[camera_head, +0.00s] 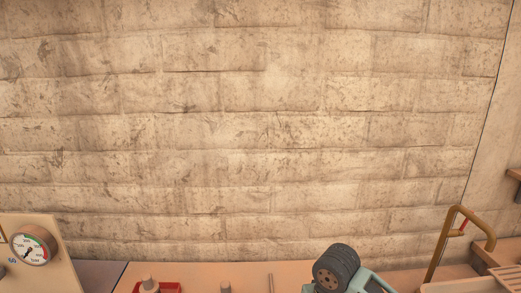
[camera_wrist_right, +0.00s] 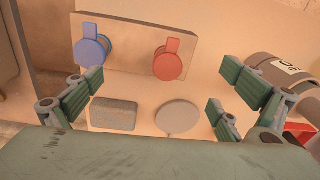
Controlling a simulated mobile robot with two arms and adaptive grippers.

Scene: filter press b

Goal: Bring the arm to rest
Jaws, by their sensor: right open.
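My right gripper (camera_wrist_right: 154,92) shows in the right wrist view with its green fingers spread wide on both sides and nothing between them. Beyond the fingers is an upright beige panel (camera_wrist_right: 133,40) with a blue knob (camera_wrist_right: 89,52) and a red knob (camera_wrist_right: 168,65). A grey block (camera_wrist_right: 114,114) and a round grey disc (camera_wrist_right: 178,117) lie in front of the panel, seen between the fingers and apart from them as far as I can tell. No gripper can be made out in the head view, and my left gripper is not in view.
The head view is mostly brick wall (camera_head: 240,120). Along its bottom edge are a gauge (camera_head: 33,246), a red tray (camera_head: 172,287), a black wheel-like part (camera_head: 336,270) on a pale teal body and a brass-coloured curved handle (camera_head: 447,233). A grey cylinder (camera_wrist_right: 287,72) lies right of the right fingers.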

